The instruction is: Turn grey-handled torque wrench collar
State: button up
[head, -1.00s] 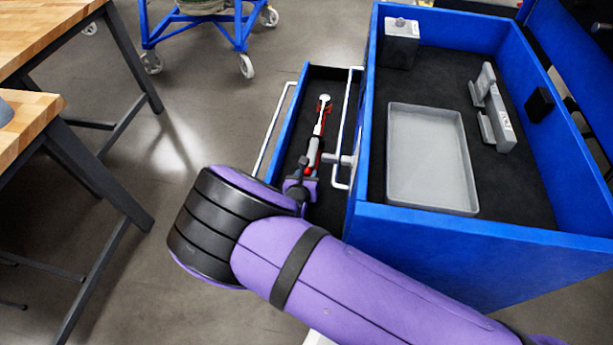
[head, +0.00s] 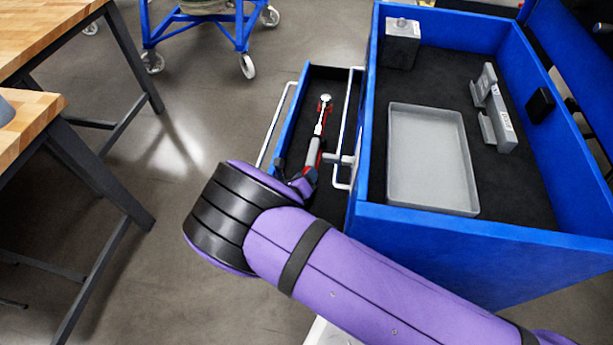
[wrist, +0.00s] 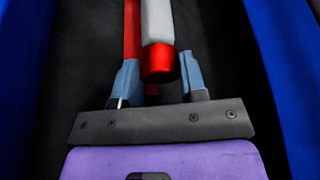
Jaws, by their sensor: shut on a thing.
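The grey-handled torque wrench (head: 316,147) lies lengthwise in the open drawer (head: 288,128), its silver head at the far end. In the wrist view its grey handle (wrist: 157,20) runs toward me and ends in a red collar (wrist: 158,60) with a dark tip below. My gripper (wrist: 158,82) is at this near end, its two blue-grey fingers on either side, shut on the wrench's collar end. In the head view my gripper (head: 296,174) is partly hidden by my wrist. A red bar (wrist: 132,30) lies left of the handle, close beside it.
The drawer's walls stand close on both sides of my gripper. The blue cabinet (head: 480,228) at right holds a grey tray (head: 470,192), a grey box (head: 402,48) and a grey bracket (head: 495,120). Wooden-topped tables (head: 45,35) stand at left, with clear floor between.

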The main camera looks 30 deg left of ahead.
jog(key=shift+n, duration=0.3)
jog(key=o, duration=0.9)
